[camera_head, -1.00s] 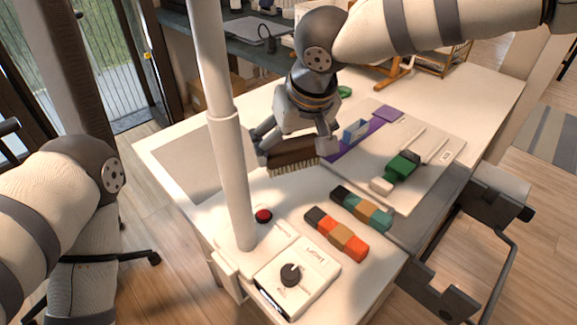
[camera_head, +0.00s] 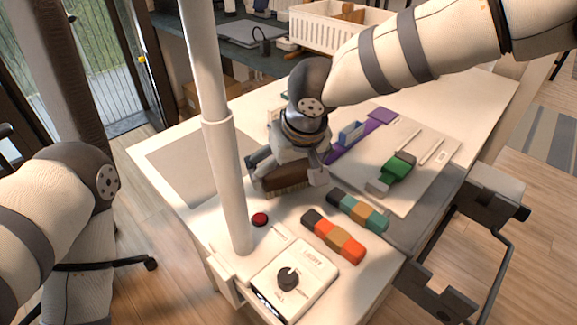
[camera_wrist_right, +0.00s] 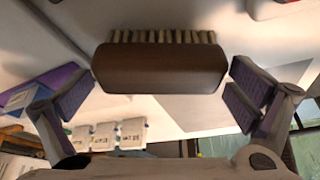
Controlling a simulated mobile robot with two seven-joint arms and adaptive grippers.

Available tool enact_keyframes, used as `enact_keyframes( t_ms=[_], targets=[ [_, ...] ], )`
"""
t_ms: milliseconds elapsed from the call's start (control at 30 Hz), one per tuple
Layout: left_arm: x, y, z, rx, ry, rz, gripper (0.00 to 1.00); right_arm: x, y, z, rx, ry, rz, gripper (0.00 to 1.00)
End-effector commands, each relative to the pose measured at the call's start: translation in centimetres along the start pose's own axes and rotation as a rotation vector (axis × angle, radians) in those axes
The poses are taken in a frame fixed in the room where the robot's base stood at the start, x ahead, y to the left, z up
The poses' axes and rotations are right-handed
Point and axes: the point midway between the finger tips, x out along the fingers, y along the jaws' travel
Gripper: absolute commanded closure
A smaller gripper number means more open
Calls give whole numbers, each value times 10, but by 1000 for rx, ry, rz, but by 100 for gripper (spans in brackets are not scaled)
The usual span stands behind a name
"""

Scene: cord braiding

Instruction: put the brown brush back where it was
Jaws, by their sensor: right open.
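The brown brush (camera_head: 288,178) is on or just above the white table, left of the purple strip, with pale bristles facing down and forward in the head view. Its brown back fills the middle of the right wrist view (camera_wrist_right: 160,68). My right gripper (camera_head: 288,176) is around the brush with its fingers open, one at each end. In the right wrist view the right fingertip stands slightly clear of the brush, and the left one is very close to it. I cannot tell if it touches. My left gripper is outside the views.
A red button (camera_head: 260,219) and a white dial box (camera_head: 297,283) stand in front. A white board (camera_head: 431,174) holds a green tool (camera_head: 394,170). A white pole rises at left.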

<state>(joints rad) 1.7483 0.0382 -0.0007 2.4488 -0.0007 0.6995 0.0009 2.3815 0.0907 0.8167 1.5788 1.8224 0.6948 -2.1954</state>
Motion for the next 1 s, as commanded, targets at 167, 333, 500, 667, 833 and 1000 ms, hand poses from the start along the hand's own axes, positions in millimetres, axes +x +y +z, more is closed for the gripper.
enact_keyframes(
  t_ms=[167, 333, 500, 667, 833, 1000],
  targets=[
    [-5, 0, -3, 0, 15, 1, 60, -23, 0, -3, 0, 5, 0, 0],
    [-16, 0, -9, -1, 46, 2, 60, -73, 0, -4, -1, 11, 2, 0],
    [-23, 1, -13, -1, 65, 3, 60, -110, 0, -3, 0, 7, 1, 0],
    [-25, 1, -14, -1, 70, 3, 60, -123, 0, -2, 0, 1, 0, 0],
    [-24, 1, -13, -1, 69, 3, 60, -123, 0, -1, 0, -2, 0, 0],
    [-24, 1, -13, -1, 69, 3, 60, -123, 0, -1, 0, -2, 0, 0]
  ],
)
